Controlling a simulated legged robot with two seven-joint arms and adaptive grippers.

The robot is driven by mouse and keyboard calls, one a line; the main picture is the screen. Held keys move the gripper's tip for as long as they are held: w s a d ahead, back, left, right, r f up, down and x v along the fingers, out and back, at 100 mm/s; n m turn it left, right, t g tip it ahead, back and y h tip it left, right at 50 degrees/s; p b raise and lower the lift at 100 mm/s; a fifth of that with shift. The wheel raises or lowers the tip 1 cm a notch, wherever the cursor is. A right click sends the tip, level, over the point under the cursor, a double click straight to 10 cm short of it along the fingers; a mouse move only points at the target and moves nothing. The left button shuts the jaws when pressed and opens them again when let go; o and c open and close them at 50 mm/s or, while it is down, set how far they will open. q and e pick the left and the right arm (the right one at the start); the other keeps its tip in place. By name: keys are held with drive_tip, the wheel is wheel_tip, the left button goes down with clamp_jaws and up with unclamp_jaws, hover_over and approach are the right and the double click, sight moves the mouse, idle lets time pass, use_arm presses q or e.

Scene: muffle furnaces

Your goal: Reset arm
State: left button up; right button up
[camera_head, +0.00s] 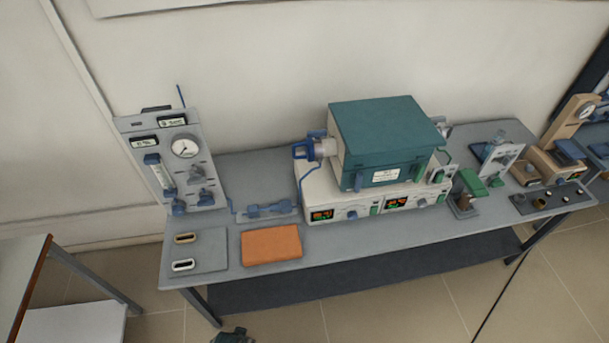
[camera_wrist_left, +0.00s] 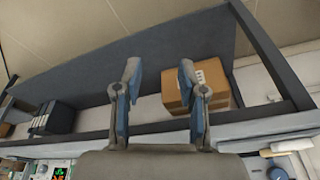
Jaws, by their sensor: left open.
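My left gripper (camera_wrist_left: 159,66) shows in the left wrist view with its two fingers spread apart and nothing between them. In the head view a small dark part (camera_head: 232,336) shows at the bottom edge, in front of the bench; it is cut off, and I cannot tell which part of me it is. My right gripper is not in view. The teal-topped muffle furnace (camera_head: 378,140) stands on a white base with lit displays on the grey bench (camera_head: 340,250), well apart from that dark part.
A gauge panel (camera_head: 172,160), an orange block (camera_head: 271,244) and a mat with two ring-like pieces are on the bench's left. Small instruments stand at the right. A white table (camera_head: 22,270) is at far left. The wrist view shows a cardboard box (camera_wrist_left: 178,96) behind the fingers.

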use_arm(q)
drive_tip(key=s+f+g, duration=0.1)
drive_tip(key=s+f, duration=0.2)
drive_tip(key=f, duration=0.6)
drive_tip(key=s+f, duration=0.4)
drive_tip(key=f, duration=0.6)
drive_tip(key=s+a+f, duration=0.3)
drive_tip(key=s+f, duration=0.7)
drive_tip(key=s, duration=0.4)
drive_tip(key=shift+a+g, duration=0.25)
drive_tip(key=shift+g, duration=0.15)
